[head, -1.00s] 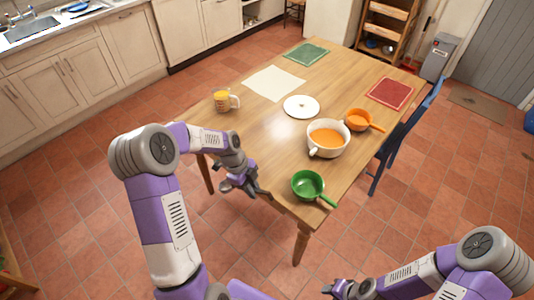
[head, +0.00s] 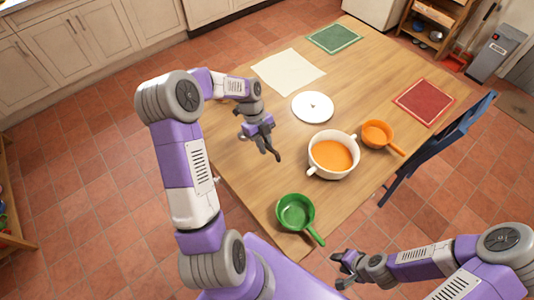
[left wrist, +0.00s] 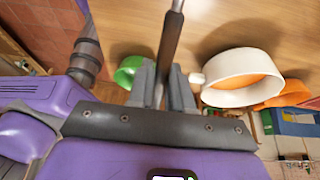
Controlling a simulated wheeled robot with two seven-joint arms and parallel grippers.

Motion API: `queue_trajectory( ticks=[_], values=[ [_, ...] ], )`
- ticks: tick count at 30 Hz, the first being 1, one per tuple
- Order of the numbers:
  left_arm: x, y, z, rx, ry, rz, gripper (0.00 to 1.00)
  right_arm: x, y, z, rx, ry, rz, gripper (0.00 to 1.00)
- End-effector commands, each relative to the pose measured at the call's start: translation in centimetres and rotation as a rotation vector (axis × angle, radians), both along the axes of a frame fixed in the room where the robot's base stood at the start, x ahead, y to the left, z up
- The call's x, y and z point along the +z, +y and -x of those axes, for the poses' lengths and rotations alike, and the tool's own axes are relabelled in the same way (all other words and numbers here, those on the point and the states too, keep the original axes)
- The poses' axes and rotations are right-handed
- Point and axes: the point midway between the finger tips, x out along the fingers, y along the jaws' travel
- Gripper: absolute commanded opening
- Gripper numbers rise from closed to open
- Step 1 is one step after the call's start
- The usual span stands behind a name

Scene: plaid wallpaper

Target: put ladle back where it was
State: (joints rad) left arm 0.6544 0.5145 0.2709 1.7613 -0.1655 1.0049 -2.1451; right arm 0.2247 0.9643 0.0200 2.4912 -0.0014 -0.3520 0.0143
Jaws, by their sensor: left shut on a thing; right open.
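My left gripper (head: 261,146) is above the left part of the table. In the left wrist view it is shut on a dark, thin rod (left wrist: 171,48), which looks like the ladle's handle. The ladle's bowl end is not visible, and I cannot make out the ladle in the head view. A white pot (head: 331,172) with orange contents stands to the right of this gripper, apart from it; it also shows in the left wrist view (left wrist: 238,97). My right gripper (head: 343,268) is open and empty, low in front of the table.
A green pan (head: 296,212) sits at the table's near corner, and an orange pan (head: 377,134) beside the pot. A white lid (head: 313,107) lies behind the pot. Cream (head: 288,71), green (head: 335,39) and red (head: 424,99) mats lie further back. A blue chair (head: 440,140) stands at right.

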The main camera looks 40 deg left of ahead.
Motion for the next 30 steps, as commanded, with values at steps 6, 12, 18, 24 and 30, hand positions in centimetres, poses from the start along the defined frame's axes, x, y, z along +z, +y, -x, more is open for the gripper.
queue_trajectory(
  ticks=[6,12,18,24,30],
  values=[
    [-4.2,0.0,0.1,0.000,0.003,0.001,0.00,-0.7,0.0,0.0,-0.001,0.000,0.000,0.43],
    [-5.6,0.0,0.0,0.001,0.002,0.001,0.00,-0.8,0.0,0.0,0.000,0.000,0.000,0.43],
    [-8.4,-0.1,0.1,-0.001,0.003,0.002,0.00,-1.2,0.0,0.0,0.000,0.000,0.000,0.43],
    [-8.6,0.0,0.0,0.000,-0.001,0.000,0.00,-1.2,0.0,0.0,0.000,-0.001,0.000,0.43],
    [-8.8,0.0,0.0,0.000,0.000,0.000,0.24,-1.4,0.0,0.0,0.000,-0.001,0.000,0.43]
  ],
)
